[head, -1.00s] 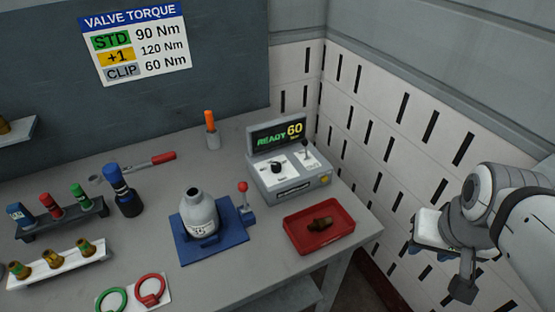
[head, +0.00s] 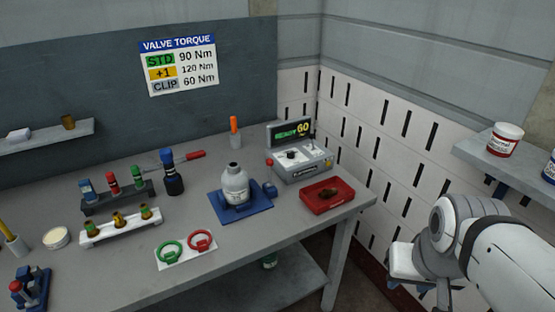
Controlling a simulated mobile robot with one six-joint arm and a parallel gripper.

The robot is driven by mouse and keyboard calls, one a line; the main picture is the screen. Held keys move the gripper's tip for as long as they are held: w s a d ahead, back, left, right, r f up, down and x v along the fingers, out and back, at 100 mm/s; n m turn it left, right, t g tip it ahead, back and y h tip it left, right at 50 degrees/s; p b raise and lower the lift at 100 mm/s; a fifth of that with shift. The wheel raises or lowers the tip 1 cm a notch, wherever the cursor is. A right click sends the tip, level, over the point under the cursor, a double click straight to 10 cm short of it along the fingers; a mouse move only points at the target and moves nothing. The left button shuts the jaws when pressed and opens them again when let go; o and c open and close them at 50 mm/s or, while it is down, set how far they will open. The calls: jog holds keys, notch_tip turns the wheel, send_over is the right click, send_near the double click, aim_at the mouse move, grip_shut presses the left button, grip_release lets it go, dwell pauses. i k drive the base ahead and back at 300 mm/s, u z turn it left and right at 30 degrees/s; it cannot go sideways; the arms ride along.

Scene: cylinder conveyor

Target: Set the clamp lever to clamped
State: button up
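A grey cylinder (head: 235,188) stands upright in the blue clamp fixture (head: 255,208) on the bench. The clamp lever (head: 269,188), with a small red knob, is at the fixture's right side, just right of the cylinder. It is small here, and I cannot tell its exact angle. My gripper (head: 422,287) is at the lower right, off the bench's right side and well away from the lever. It is partly hidden by my own arm and cut by the frame's bottom edge. Its fingers are not clear, and I see nothing held.
Right of the fixture are a red tray (head: 315,205) holding a brown part and the torque console (head: 300,165) reading READY 60. Racks (head: 120,230) and a ring card (head: 170,257) lie left and in front. A wall shelf (head: 510,165) with a tub is above my arm.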

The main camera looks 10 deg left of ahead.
aim_at(269, 162)
jog(key=u, duration=0.8)
jog(key=i, duration=1)
jog(key=z, duration=0.25)
jog(key=k, duration=0.95)
jog(key=u, duration=0.2)
jog(key=i, duration=1)
